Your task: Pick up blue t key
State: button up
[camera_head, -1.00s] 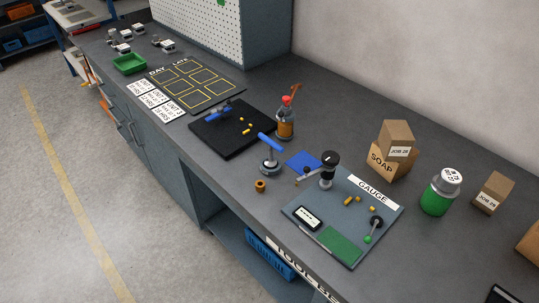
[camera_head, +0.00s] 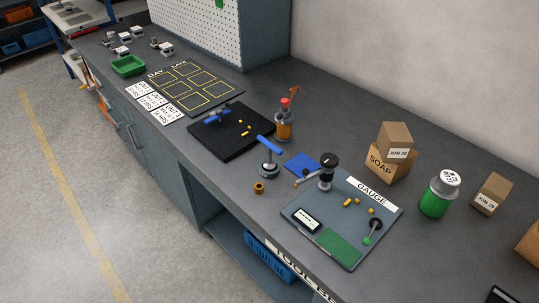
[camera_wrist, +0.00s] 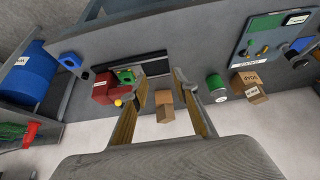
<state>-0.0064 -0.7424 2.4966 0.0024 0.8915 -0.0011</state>
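A blue T key (camera_head: 269,145) stands upright in the camera_head view. Its blue crossbar sits on a metal shaft rising from a round grey base (camera_head: 268,170), between the black mat and the gauge board. Another blue-handled item (camera_head: 216,115) lies on the black mat (camera_head: 205,143); I cannot tell exactly what it is. My gripper (camera_wrist: 161,95) shows only in the camera_wrist view. Its two fingers are spread wide with nothing held between them. I cannot make out the upright blue T key for certain in the wrist view.
The gauge board (camera_head: 292,208) lies right of the key, with a dial gauge (camera_head: 327,170) near its edge. A blue pad (camera_head: 302,163), an orange bottle (camera_head: 285,124) and a small brass ring (camera_head: 259,188) are nearby. Soap boxes (camera_head: 388,162) and a green jar (camera_head: 439,195) stand farther right.

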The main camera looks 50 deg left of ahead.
jog(key=w+a+r+n+t+y, duration=0.2)
jog(key=w+a+n+y, duration=0.2)
jog(key=w+a, duration=1.65)
jog(key=w+a+f+n+y, duration=0.2)
jog(key=a+f, duration=0.1)
jog(key=a, duration=1)
jog(key=n+t+y, duration=0.2)
jog(key=n+y, duration=0.2)
jog(key=y, duration=0.1)
send_near(269, 156)
jog(key=a, duration=0.3)
jog(key=shift+a, duration=0.3)
jog(key=shift+w+d+f+m+t+h, duration=0.15)
jog(key=shift+w+d+m+t+h, duration=0.25)
jog(key=shift+w+d, duration=0.35)
jog(key=shift+w+a, duration=0.1)
jog(key=shift+w+a, duration=0.1)
